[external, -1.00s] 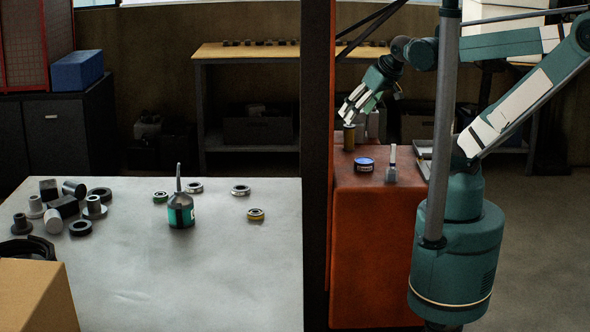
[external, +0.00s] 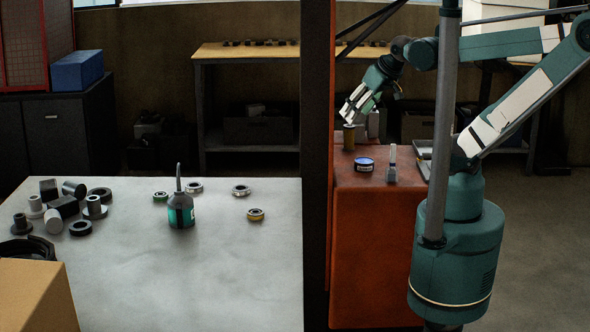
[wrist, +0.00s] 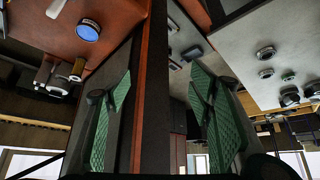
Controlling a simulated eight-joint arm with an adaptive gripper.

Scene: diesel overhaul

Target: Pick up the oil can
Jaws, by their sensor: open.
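The oil can (external: 181,210) stands upright on the pale table (external: 236,285). It has a dark and teal body with a label and a thin grey spout pointing up. My gripper (external: 348,111) is beyond the dark post, above the orange cabinet, well to the right of the can and apart from it. In the wrist view my gripper (wrist: 162,95) shows two green textured fingers spread apart with nothing between them.
A dark vertical post (external: 318,160) stands between the pale table and the orange cabinet (external: 375,250). The cabinet holds a blue-lidded tin (external: 364,165) and a brush-like tool (external: 391,165). Several rings and grey parts lie around the can. A cardboard box (external: 35,295) is at front left.

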